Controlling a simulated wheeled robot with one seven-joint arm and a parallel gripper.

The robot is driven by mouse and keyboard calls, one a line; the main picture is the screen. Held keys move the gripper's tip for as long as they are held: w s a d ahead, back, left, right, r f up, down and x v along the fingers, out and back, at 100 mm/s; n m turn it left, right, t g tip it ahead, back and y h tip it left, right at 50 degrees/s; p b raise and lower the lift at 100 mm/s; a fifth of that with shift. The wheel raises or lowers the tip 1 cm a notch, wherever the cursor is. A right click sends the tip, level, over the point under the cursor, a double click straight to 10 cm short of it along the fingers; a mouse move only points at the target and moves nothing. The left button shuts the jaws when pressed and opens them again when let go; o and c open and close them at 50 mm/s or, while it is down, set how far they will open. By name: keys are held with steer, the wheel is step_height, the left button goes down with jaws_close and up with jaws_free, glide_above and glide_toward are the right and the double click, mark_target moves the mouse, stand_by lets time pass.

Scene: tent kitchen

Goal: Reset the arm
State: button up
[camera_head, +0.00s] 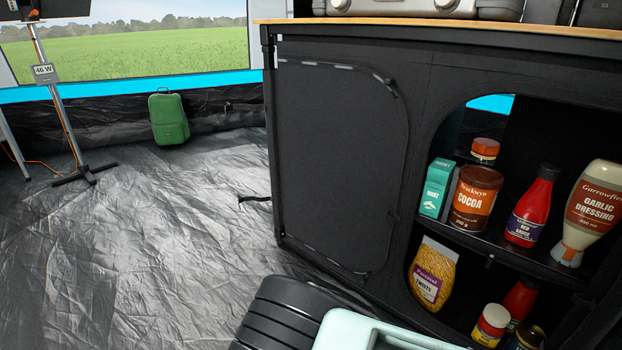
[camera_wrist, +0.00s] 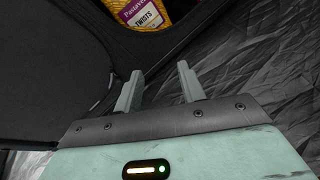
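My gripper (camera_wrist: 160,68) shows in the wrist view with its two grey fingers apart and nothing between them. A bag of pasta twists (camera_wrist: 140,12) shows beyond the fingertips at the top of that view, apart from them. In the head view, mint-green and black parts of my arm show at the bottom edge, in front of the cabinet. The gripper's fingers do not show in the head view.
A black fabric cabinet (camera_head: 340,160) stands close at the right. Its open shelves hold a cocoa jar (camera_head: 475,198), a red sauce bottle (camera_head: 531,206), garlic dressing (camera_head: 588,212) and the pasta bag (camera_head: 432,274).

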steer(key=s+d+r+m+g+y+p, duration=0.1)
steer(key=s+r+m+g+y+p, duration=0.2)
steer(key=s+r, duration=0.85)
steer(key=s+r+m+g+y+p, duration=0.2)
steer(key=s+r+m+y+p, duration=0.3)
steer(key=r, duration=1.3)
steer(key=s+d+r+m+g+y+p, duration=0.15)
steer(key=s+r+m+y, duration=0.3)
steer(key=s+r, duration=0.75)
steer(key=w+a+r+g+p, duration=0.1)
steer(key=w+r+p, duration=0.2)
steer(key=r+p, duration=3.5)
step_height(320, 180, up, 3)
steer(key=shift+w+f, duration=0.15)
